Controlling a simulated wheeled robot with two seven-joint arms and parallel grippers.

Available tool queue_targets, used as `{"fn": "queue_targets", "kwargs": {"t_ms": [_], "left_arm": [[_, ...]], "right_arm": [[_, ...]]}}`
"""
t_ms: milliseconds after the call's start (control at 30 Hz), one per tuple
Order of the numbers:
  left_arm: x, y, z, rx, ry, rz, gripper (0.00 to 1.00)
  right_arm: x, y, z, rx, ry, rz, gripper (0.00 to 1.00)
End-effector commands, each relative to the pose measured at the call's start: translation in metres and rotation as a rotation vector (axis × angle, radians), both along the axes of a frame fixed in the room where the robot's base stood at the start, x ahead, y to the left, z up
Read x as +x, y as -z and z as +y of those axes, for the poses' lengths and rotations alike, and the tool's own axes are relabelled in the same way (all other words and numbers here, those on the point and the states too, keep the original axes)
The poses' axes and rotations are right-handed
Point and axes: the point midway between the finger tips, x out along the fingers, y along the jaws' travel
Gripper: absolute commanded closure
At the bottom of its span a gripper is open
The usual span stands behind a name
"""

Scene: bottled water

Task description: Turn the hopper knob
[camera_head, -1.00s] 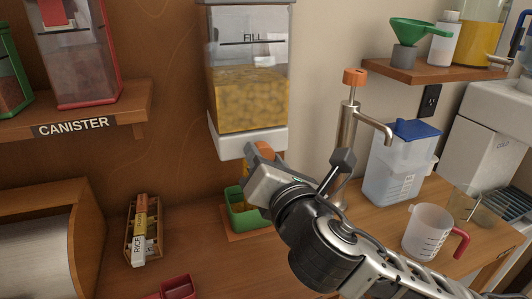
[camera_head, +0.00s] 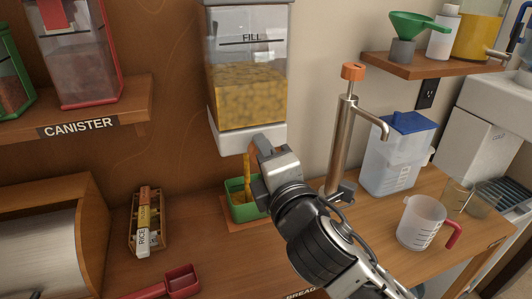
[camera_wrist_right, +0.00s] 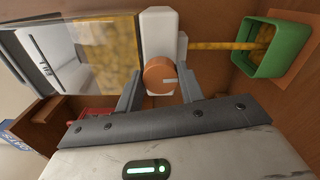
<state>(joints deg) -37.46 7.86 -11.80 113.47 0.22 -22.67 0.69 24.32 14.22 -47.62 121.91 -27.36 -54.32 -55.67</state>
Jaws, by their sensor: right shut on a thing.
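The hopper (camera_head: 246,80) hangs on the wood wall, its clear bin holding yellow pieces below a FILL line and its base white. Its round orange knob (camera_wrist_right: 160,76) shows in the right wrist view with a pale line mark pointing right. My right gripper (camera_wrist_right: 160,88) is shut on the knob, one finger on each side. In the head view the right gripper (camera_head: 258,160) hides most of the knob. A yellow stream (camera_head: 247,166) falls from the hopper into the green container (camera_head: 243,209) below; it also shows in the wrist view (camera_wrist_right: 218,45). My left gripper is not in view.
A faucet with an orange top (camera_head: 353,72) stands right of my right arm. A lidded clear container (camera_head: 396,155) and a measuring cup (camera_head: 422,225) are further right. A red scoop (camera_head: 181,280) and a spice rack (camera_head: 147,222) lie left.

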Motion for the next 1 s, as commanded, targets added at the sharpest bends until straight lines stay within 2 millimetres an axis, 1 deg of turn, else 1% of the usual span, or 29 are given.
{"fn": "queue_targets", "kwargs": {"t_ms": [233,633,667,700,733,1000], "left_arm": [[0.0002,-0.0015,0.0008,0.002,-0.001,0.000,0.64],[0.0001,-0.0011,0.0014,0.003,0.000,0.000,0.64],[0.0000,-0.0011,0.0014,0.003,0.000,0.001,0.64],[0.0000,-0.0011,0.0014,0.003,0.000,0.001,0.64],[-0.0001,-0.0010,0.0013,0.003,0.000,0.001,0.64],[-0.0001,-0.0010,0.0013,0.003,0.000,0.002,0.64]], "right_arm": [[0.0004,-0.0008,0.0002,0.045,0.000,0.013,0.85],[0.0003,-0.0009,0.0002,0.048,-0.001,0.013,0.85],[0.0002,-0.0009,0.0003,0.048,-0.001,0.013,0.57],[0.0002,-0.0009,0.0003,0.048,-0.001,0.013,0.46],[0.0002,-0.0009,0.0003,0.048,-0.001,0.013,0.41],[-0.0001,-0.0005,0.0002,0.048,-0.001,0.015,0.41]]}}
